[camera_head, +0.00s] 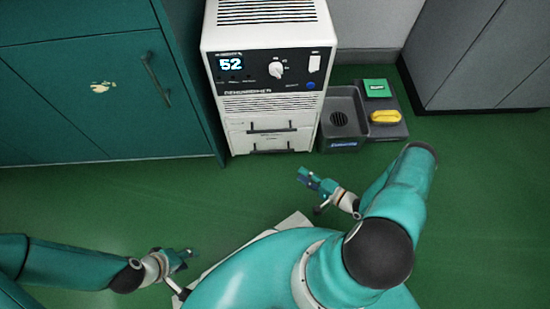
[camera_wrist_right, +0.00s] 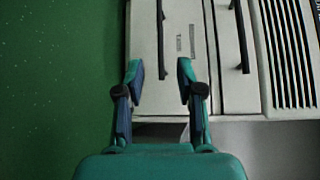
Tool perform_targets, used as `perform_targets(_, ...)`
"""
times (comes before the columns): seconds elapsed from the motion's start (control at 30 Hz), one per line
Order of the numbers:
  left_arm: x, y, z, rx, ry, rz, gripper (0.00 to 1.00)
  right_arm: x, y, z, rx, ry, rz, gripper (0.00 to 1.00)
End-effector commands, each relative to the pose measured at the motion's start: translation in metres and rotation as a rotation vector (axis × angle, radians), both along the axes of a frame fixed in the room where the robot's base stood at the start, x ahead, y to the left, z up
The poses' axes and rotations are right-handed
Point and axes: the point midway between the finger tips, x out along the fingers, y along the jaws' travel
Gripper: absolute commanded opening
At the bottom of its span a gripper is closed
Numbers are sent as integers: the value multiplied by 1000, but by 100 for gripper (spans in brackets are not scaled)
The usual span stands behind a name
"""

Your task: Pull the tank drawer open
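The white dehumidifier (camera_head: 268,70) stands against the wall with two low front panels, each with a dark bar handle. The upper handle (camera_head: 272,128) and the lower handle (camera_head: 270,150) show in the head view; both panels look shut. I cannot read which is the tank drawer. In the right wrist view the lower handle (camera_wrist_right: 161,20) and upper handle (camera_wrist_right: 240,38) run vertically. My right gripper (camera_head: 306,176) is open and empty in front of the machine; in its wrist view its fingertips (camera_wrist_right: 160,68) are apart, short of the lower handle. My left gripper (camera_head: 190,256) is away at lower left, its fingers unclear.
A dark grey tray (camera_head: 325,145) with a drain grate stands right of the machine, with a yellow object (camera_head: 385,117) and a green pad (camera_head: 376,88) beside it. Teal cabinets (camera_head: 85,85) stand left, a grey cabinet (camera_head: 480,50) right. The green floor (camera_head: 130,210) in front is clear.

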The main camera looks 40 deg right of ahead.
Motion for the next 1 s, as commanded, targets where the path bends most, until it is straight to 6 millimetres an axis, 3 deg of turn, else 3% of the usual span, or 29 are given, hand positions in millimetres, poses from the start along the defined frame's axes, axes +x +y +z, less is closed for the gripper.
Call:
perform_targets(0.1, 0, 0, -8, 0, -1, 0, 40, 0, -13, -10, -32, -23, -54, 37)
perform_targets(0.27, 0, 0, -12, 0, -1, 0, 40, 15, -10, -11, -37, -26, -55, 37)
perform_targets(0.8, 0, 0, -50, 0, 0, 0, 40, 120, 18, -28, -35, -25, -52, 37)
perform_targets(1.0, 0, 0, -60, 0, 0, 0, 40, 148, 24, -31, -34, -24, -54, 37)
